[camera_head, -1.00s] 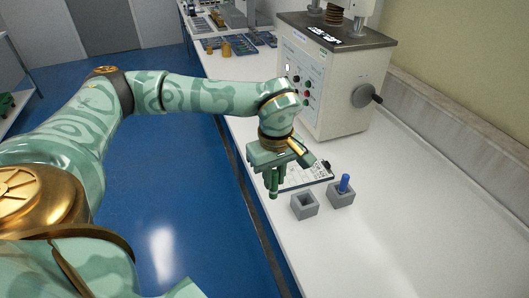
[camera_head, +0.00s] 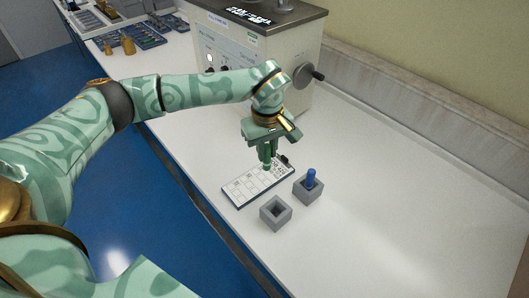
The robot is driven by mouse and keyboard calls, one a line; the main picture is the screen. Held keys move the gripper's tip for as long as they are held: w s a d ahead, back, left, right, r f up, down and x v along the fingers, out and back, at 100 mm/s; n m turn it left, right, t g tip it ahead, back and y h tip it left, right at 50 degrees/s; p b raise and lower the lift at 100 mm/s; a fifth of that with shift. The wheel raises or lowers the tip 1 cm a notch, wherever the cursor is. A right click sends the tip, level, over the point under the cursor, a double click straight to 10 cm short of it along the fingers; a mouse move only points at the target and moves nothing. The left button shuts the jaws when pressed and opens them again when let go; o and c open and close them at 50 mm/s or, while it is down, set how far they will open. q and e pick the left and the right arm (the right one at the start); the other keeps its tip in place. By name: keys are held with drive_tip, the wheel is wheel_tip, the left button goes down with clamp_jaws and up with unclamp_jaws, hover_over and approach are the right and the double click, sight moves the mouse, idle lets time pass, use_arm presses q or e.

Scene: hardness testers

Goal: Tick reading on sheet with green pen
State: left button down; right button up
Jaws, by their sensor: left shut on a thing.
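My left gripper (camera_head: 267,152) points down over the far right part of the sheet on a clipboard (camera_head: 243,188). It is shut on a green pen (camera_head: 267,166), of which only a short lower part shows below the fingers. I cannot tell whether the pen's tip touches the paper. The sheet carries rows of printed boxes, too small to read. My right gripper is not in view.
An empty grey square holder (camera_head: 276,213) stands right in front of the clipboard. A second grey holder (camera_head: 308,190) with a blue pen (camera_head: 311,178) stands beside it. The hardness tester (camera_head: 300,50) stands behind. The white bench is clear to the right.

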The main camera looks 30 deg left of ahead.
sight(267, 168)
use_arm(q)
drive_tip(key=shift+a+f, duration=0.1)
drive_tip(key=shift+a, duration=0.05)
drive_tip(key=shift+f+b, duration=0.75)
wheel_tip(267, 168, down, 3)
drive_tip(key=shift+r+b, duration=0.1)
drive_tip(key=shift+b, duration=1.15)
drive_tip(key=shift+p, duration=0.6)
